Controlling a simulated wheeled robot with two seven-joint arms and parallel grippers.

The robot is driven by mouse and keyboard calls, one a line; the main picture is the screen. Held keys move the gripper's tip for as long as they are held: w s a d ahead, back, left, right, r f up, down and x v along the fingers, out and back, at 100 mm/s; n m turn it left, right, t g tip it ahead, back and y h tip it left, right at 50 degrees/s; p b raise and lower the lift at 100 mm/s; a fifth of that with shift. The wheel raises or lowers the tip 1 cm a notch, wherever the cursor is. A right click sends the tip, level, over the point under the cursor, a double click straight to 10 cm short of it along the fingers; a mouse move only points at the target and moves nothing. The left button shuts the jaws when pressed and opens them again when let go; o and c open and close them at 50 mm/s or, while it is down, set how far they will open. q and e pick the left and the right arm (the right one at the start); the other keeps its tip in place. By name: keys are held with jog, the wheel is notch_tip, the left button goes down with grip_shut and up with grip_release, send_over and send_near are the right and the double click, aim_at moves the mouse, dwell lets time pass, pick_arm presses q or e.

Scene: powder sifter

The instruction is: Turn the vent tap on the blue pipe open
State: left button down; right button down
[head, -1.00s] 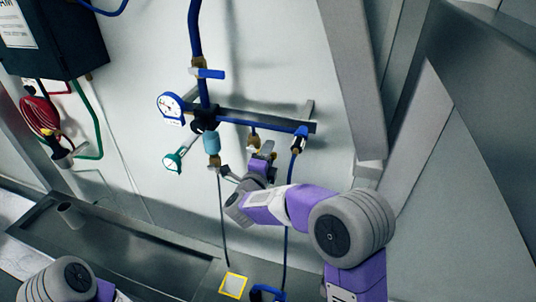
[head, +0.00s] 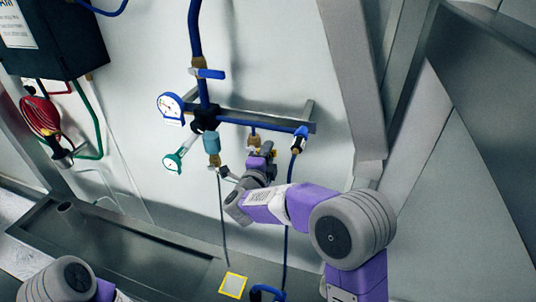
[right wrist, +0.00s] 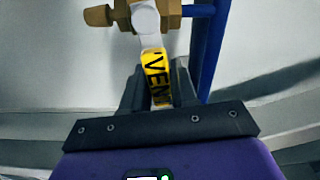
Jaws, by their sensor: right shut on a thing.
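The vent tap has a brass body (right wrist: 176,18) and a handle with a yellow "VENT" label (right wrist: 155,65), which hangs down from a white pivot in the right wrist view. My right gripper (right wrist: 158,84) is shut on this handle, with a dark finger on each side. In the head view my right gripper (head: 266,158) is below the blue pipe (head: 236,117) and hides most of the tap. The blue pipe also runs upright right of the tap in the right wrist view (right wrist: 208,50). My left gripper is out of view; only part of my left arm shows at lower left.
A blue-rimmed gauge (head: 171,105), a green gauge (head: 172,162) and a blue lever (head: 208,73) sit on the pipework left of my right gripper. A hose drops from a second fitting (head: 297,142) at right. A dark box (head: 52,40) hangs upper left.

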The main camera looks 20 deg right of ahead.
jog(key=shift+a+r+n+p, duration=0.1)
jog(key=shift+r+n+p, duration=0.1)
jog(key=shift+r+n, duration=0.3)
jog(key=shift+r+n+p, duration=0.15)
jog(key=shift+n, duration=0.55)
jog(key=shift+w+a+r+n+p, duration=0.15)
jog(key=shift+r+n+p, duration=0.2)
jog(key=shift+n, duration=0.4)
jog(key=shift+w+a+r+n+p, duration=0.15)
jog(key=shift+r+n+p, duration=0.15)
jog(key=shift+n, duration=0.45)
jog(key=c, duration=1)
grip_release()
jog(key=shift+o, duration=0.2)
jog(key=b+v, duration=0.2)
jog(key=v, duration=0.5)
jog(key=shift+s+a, duration=0.2)
jog(key=shift+s, duration=0.1)
